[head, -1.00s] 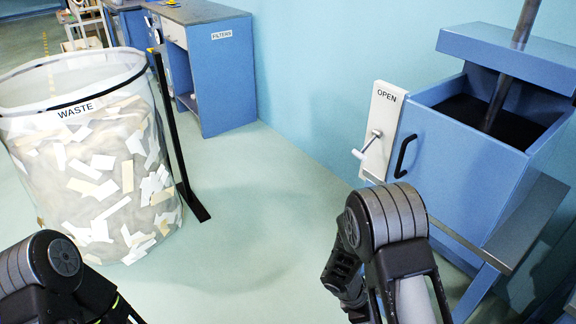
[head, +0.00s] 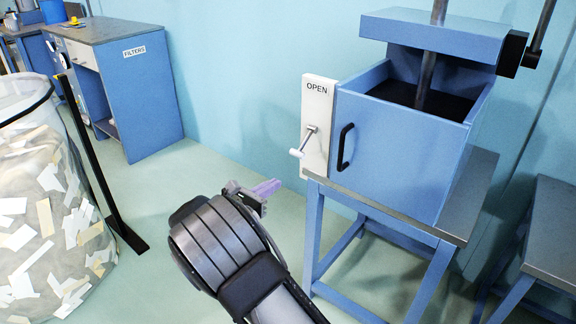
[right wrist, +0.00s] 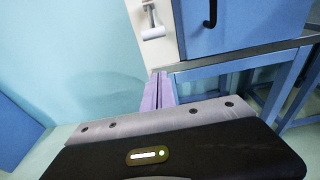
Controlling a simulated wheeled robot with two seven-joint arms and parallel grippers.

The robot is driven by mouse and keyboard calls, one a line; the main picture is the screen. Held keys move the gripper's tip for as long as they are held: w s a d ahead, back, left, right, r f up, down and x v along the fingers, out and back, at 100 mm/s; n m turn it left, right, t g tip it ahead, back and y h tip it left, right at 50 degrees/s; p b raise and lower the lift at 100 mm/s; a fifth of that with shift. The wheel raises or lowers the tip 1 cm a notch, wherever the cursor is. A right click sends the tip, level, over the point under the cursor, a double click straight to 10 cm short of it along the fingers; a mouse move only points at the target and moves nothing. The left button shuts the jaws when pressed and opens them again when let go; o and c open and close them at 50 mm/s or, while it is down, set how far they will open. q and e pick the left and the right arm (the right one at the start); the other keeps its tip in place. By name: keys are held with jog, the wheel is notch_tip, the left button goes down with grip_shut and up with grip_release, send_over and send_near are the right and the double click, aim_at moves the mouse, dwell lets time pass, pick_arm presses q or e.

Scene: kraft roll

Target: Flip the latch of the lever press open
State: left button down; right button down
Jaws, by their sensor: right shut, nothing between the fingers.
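The lever press is a blue box (head: 400,150) on a blue stand, with a black handle (head: 345,147) on its front. A white plate (head: 318,110) marked OPEN is at its left. The latch (head: 304,143), a small metal lever with a white grip, sticks out from this plate, pointing down and left. My right gripper (head: 268,187) is shut and empty, below and left of the latch, apart from it. In the right wrist view, its purple fingers (right wrist: 158,88) lie together below the latch grip (right wrist: 153,33). My left gripper is not in view.
A waste bin (head: 50,200) full of paper scraps stands at the left, with a black post (head: 95,160) beside it. A blue FILTERS cabinet (head: 135,95) is behind. A grey-topped bench (head: 555,235) is at the right. Open floor lies between bin and press.

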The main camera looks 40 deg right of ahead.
aim_at(305, 141)
jog(key=shift+d, duration=0.1)
jog(key=w+d+r+b, duration=0.1)
jog(key=w+d+r, duration=0.1)
jog(key=d, duration=0.6)
jog(key=shift+w+d+r, duration=0.2)
jog(key=shift+w+d, duration=0.1)
